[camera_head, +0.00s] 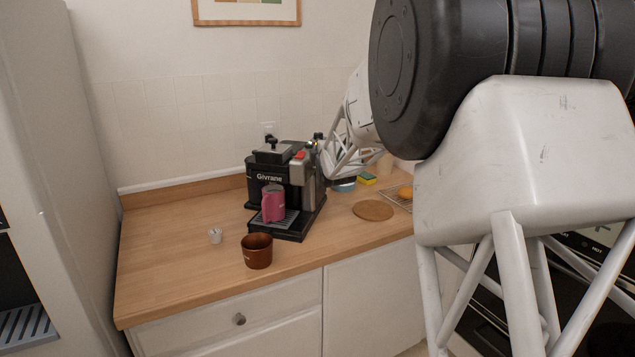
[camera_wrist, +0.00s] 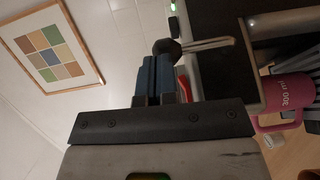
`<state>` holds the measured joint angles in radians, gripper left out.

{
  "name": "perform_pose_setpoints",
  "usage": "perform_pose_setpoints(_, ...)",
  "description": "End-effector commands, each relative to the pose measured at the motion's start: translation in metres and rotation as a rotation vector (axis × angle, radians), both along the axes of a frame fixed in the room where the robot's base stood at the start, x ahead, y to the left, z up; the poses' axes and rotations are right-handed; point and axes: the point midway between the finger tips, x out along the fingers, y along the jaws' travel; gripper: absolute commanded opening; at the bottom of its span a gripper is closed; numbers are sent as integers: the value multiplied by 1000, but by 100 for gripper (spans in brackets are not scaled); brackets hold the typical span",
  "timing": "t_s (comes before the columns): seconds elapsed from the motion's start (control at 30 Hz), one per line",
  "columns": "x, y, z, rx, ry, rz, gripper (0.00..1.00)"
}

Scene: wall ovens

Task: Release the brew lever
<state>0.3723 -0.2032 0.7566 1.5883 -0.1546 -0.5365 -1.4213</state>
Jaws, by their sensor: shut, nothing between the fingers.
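The black coffee machine (camera_head: 262,186), marked "Givrane", stands on the wooden counter with a pink mug (camera_head: 273,208) on its drip tray. In the wrist view, a metal lever (camera_wrist: 208,43) with a round black knob (camera_wrist: 167,47) sticks out beside the machine's dark body (camera_wrist: 222,72). My gripper (camera_wrist: 154,72) is shut and empty, its blue fingertips close together just below the knob. I cannot tell whether they touch it. In the head view, my gripper is at the machine's upper right side, small and partly hidden. The pink mug also shows in the wrist view (camera_wrist: 285,93).
A brown cup (camera_head: 257,254) and a small white cup (camera_head: 215,236) stand in front of the machine. A round wooden board (camera_head: 373,210), a sponge (camera_head: 366,178) and a wire rack (camera_head: 403,200) lie to its right. The counter's left side is clear.

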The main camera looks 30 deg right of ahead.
Motion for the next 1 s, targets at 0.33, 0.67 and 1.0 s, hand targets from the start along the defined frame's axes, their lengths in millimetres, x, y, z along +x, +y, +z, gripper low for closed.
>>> perform_pose_setpoints(0.33, 3, -3, 2, 0, -1, 0, 0)
perform_pose_setpoints(0.67, 3, -3, 3, -1, -3, 0, 0)
perform_pose_setpoints(1.0, -6, 0, 4, -1, -3, 0, 0)
